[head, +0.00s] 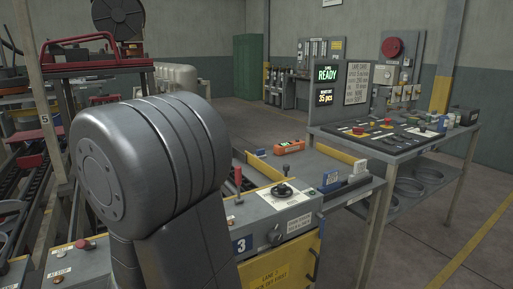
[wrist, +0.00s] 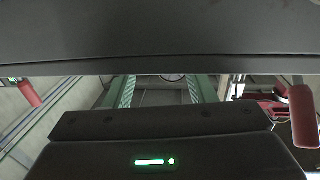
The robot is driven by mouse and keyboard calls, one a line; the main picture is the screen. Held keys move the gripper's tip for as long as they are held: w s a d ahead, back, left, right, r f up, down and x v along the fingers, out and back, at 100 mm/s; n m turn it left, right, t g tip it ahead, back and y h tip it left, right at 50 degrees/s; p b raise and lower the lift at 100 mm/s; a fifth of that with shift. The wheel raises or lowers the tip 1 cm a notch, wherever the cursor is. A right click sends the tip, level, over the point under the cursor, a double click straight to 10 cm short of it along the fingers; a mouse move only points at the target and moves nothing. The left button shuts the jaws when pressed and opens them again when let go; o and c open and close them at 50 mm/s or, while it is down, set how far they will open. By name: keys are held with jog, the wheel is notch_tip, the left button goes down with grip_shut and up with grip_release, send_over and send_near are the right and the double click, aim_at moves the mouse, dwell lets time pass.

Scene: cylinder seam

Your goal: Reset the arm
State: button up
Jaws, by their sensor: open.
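My own arm fills the left and middle of the head view, with a big grey rounded joint (head: 150,155) raised and a link running down from it. My gripper does not show in the head view. In the wrist view, dark parts of my gripper (wrist: 160,92) fill the top and bottom, with a gap between them; the lower part carries a small green light. Nothing shows held in the gap. The fingertips cannot be made out clearly.
A control panel marked 3 (head: 270,225) with a red lever and black knob stands close right of my arm. Beyond it is a workbench (head: 390,150) with buttons. A green READY screen (head: 327,74) stands behind. Red machinery (head: 95,55) is at left. Floor at right is clear.

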jog(key=v, duration=1)
jog(key=x, duration=1.3)
jog(key=shift+w, duration=0.25)
jog(key=shift+w+a+f, duration=0.1)
jog(key=shift+w, duration=0.1)
jog(key=shift+s+n+g+y, duration=0.1)
jog(key=shift+n+g+y, duration=0.2)
jog(key=shift+n+y, duration=0.3)
jog(key=shift+n+g+y, duration=0.3)
jog(key=shift+g+y, duration=0.1)
jog(key=shift+y, duration=0.2)
jog(key=shift+r+n+y+p, duration=0.2)
jog(key=shift+n+y+p, duration=0.1)
jog(key=shift+y+p, duration=0.1)
jog(key=shift+n+g+y+p, duration=1.2)
jog(key=shift+g+y+p, duration=0.2)
jog(key=shift+g+p, duration=0.1)
